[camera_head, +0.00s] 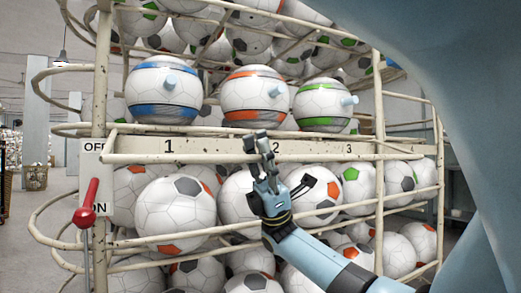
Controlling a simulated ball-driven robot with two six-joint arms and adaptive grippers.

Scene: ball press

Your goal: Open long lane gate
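No part is clearly marked as the long lane gate in the head view, and I cannot tell which rail it is. A cream metal rack has a front plate (220,146) numbered 1, 2 and 3. Above it sit a blue-banded ball (163,90), an orange-banded ball (251,94) and a green-banded ball (319,105), each with a pale blue peg. My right gripper (281,162) is in front of the plate near number 2, its black fingers spread and nothing seen between them. I cannot tell whether it touches the rack. My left gripper is out of view.
A red-knobbed lever (88,203) stands at the left beside an OFF/ON sign (97,150), its knob near ON. Curved cream rails (47,236) stick out at the left. Soccer balls (174,215) fill the rack below and above. Open floor lies far left.

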